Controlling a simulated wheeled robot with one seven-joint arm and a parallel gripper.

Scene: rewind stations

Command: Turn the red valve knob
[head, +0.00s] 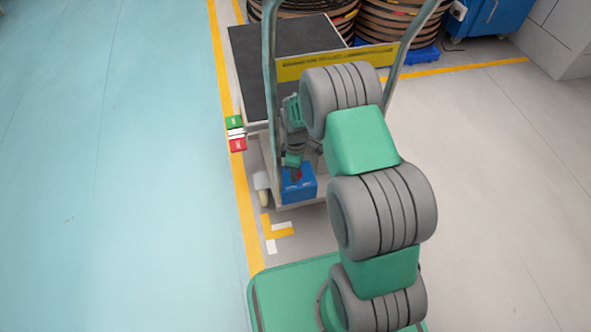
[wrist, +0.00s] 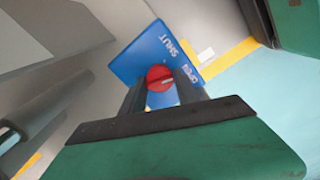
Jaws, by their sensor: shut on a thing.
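The red valve knob (wrist: 159,78) is round with a pale slot line and sits on a blue panel (wrist: 141,54) lettered "SHUT" and "OPEN". In the wrist view my gripper (wrist: 162,88) has its two dark fingers on either side of the knob, shut on it. In the head view the blue box (head: 302,187) stands low at the cart's near end. Only a bit of the red knob (head: 299,175) shows there, below my gripper (head: 293,168), which points down at it. My fingers hide the knob's sides and part of the panel.
A cart with a dark deck (head: 283,57), a yellow label strip (head: 335,63) and upright metal handles (head: 270,90) stands close around my arm. Stacked reels (head: 392,25) are behind it. Green and red blocks (head: 237,144) sit at its left side. The blue floor (head: 110,170) at left is clear.

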